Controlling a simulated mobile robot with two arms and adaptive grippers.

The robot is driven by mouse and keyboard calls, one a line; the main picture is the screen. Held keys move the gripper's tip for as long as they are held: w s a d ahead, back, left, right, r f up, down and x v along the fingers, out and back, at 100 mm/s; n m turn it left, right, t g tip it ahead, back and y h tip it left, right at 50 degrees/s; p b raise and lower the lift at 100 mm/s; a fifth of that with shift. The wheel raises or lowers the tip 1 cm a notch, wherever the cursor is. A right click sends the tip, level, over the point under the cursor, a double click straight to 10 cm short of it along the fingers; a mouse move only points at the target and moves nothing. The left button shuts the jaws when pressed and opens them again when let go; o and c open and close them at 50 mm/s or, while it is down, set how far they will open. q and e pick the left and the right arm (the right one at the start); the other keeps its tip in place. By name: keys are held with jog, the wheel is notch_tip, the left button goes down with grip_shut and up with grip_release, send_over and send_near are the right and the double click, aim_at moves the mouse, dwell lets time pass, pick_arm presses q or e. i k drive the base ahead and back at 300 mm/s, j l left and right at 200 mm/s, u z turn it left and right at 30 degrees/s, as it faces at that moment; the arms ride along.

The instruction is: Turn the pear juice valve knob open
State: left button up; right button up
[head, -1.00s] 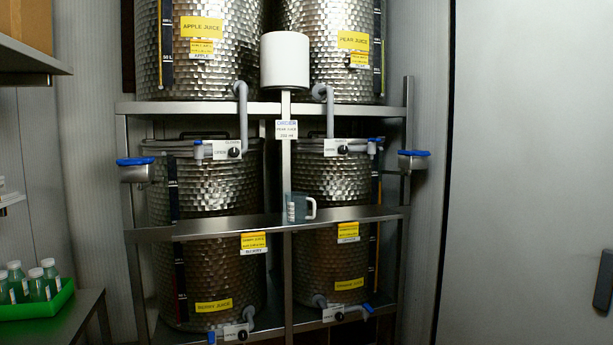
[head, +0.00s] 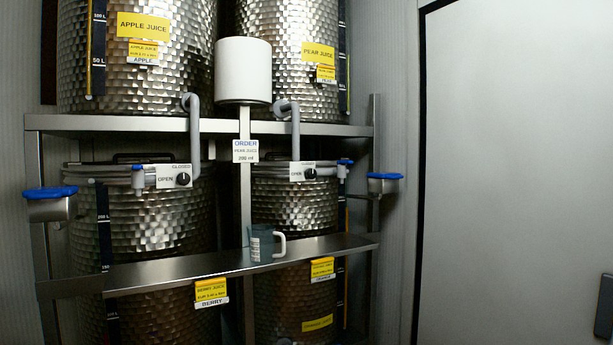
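The pear juice tank (head: 287,75) stands at the upper right of the rack, with a yellow PEAR JUICE label (head: 318,54). A grey pipe (head: 294,135) comes down from it to a white valve plate (head: 297,172) marked OPEN and CLOSED. The black pear juice knob (head: 310,174) sits at the plate's right side; its exact angle is too small to tell. A grey measuring jug (head: 262,243) with a white handle stands on the shelf below. An order sign (head: 245,151) reads PEAR JUICE 200 ml. Neither of my grippers is in view.
The apple juice tank (head: 140,85) is at the upper left, with its own valve knob (head: 183,179). Blue-rimmed metal cups (head: 50,205) (head: 384,184) stick out at both rack sides. The metal shelf (head: 180,273) juts forward. A pale door (head: 510,150) is at right.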

aim_at(310, 174)
jog(key=i+l+u, duration=0.15)
jog(key=u, duration=0.2)
jog(key=i+l+u, duration=0.1)
jog(key=u, duration=0.25)
jog(key=i+l+u, duration=0.1)
jog(key=l+u, duration=0.25)
